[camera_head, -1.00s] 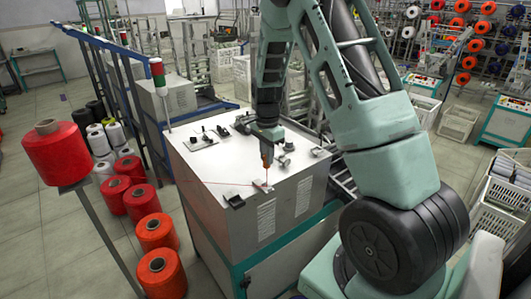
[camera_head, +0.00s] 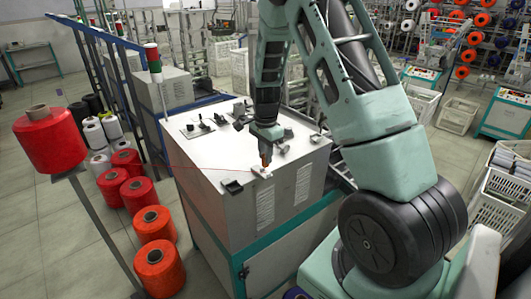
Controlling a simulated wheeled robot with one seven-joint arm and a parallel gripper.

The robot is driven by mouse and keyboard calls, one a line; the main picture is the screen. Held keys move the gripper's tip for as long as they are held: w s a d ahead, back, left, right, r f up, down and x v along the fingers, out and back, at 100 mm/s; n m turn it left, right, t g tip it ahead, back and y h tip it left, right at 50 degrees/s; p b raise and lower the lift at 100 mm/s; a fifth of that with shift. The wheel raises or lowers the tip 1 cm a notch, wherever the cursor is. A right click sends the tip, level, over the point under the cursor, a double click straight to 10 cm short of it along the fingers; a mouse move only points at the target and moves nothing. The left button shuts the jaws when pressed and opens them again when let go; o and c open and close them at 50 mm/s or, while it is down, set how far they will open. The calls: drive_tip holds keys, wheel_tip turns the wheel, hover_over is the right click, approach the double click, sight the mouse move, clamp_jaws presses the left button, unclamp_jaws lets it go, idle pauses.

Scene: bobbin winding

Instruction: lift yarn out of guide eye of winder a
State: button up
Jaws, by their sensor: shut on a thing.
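Winder a, likely the grey box with a white top (camera_head: 205,152), stands in the middle. A thin red yarn (camera_head: 205,167) runs from the left across its top to my gripper. My gripper (camera_head: 266,161) points down near the top's front edge, just above a small pale fitting (camera_head: 262,172).
A small dark fitting (camera_head: 232,187) sits at the top's front corner, and several others stand further back. A red yarn cone (camera_head: 52,143) stands on a post at left, with several red cones on the floor beside winder a. A signal lamp (camera_head: 152,58) rises behind.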

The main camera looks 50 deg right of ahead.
sight(266, 166)
drive_tip(key=shift+f+b, duration=1)
drive_tip(key=shift+f, duration=0.65)
drive_tip(key=shift+r, duration=0.1)
drive_tip(key=shift+r+p, duration=1.35)
drive_tip(key=shift+r, duration=0.2)
drive_tip(key=shift+r+p, duration=1.2)
drive_tip(key=shift+r, duration=0.3)
